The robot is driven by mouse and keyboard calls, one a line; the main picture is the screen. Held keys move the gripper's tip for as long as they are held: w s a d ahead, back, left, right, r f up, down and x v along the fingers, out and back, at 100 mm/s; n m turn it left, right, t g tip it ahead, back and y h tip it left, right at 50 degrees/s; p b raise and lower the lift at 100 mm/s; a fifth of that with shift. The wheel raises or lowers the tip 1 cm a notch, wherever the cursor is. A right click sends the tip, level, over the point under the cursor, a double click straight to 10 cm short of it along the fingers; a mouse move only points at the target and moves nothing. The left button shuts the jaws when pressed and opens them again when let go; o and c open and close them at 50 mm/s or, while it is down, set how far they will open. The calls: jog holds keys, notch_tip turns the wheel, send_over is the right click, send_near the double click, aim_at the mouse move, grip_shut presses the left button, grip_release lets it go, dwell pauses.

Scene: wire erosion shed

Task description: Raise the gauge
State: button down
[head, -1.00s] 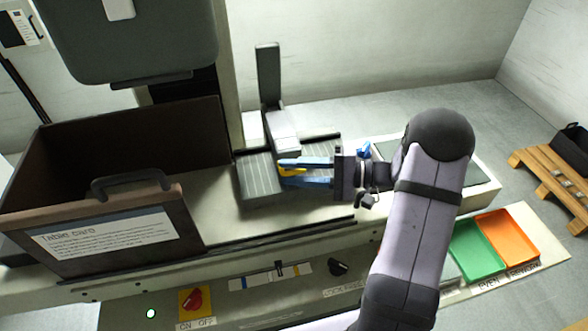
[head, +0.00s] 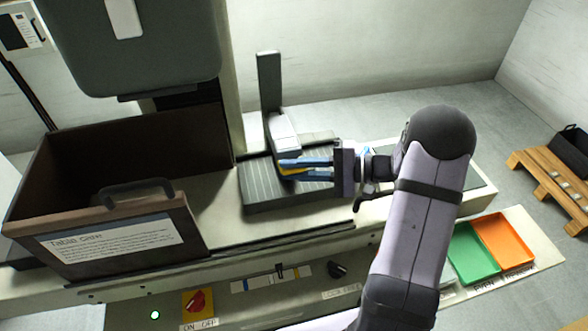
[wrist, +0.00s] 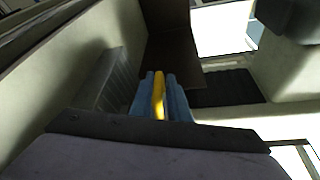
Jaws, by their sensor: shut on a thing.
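The gauge appears to be the slim yellow piece (head: 290,170) between my blue fingertips. It also shows in the wrist view (wrist: 158,95) as an upright yellow strip with a blue finger on each side. My gripper (head: 288,168) is shut on it, low over the grey ribbed block (head: 275,199) on the machine bed. In the wrist view my gripper (wrist: 160,98) points away from the camera. The fingers cover much of the gauge, and I cannot tell whether its lower edge touches the block.
A dark upright post (head: 269,88) with a pale block (head: 284,132) stands just behind my fingers. A large brown bin (head: 130,235) stands left. A grey machine head (head: 140,50) hangs above it. Green (head: 473,254) and orange (head: 505,241) trays lie at right.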

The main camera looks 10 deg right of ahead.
jog(key=w+r+m+p, duration=0.1)
jog(key=w+r+p, duration=0.4)
jog(key=r, duration=0.5)
jog(key=w+r+m+p, duration=0.1)
jog(key=w+r+p, duration=0.4)
jog(key=w+r, duration=0.5)
jog(key=shift+w+m+g+h, duration=0.15)
jog(key=shift+m+g+h, duration=0.15)
jog(key=shift+g+h, duration=0.1)
jog(key=shift+d+r, duration=0.1)
jog(key=shift+r, duration=0.05)
jog(key=c, duration=1.9)
grip_release()
jog(key=shift+w, duration=0.1)
jog(key=shift+o, duration=0.4)
jog(key=shift+w, duration=0.1)
jog(key=shift+f, duration=0.2)
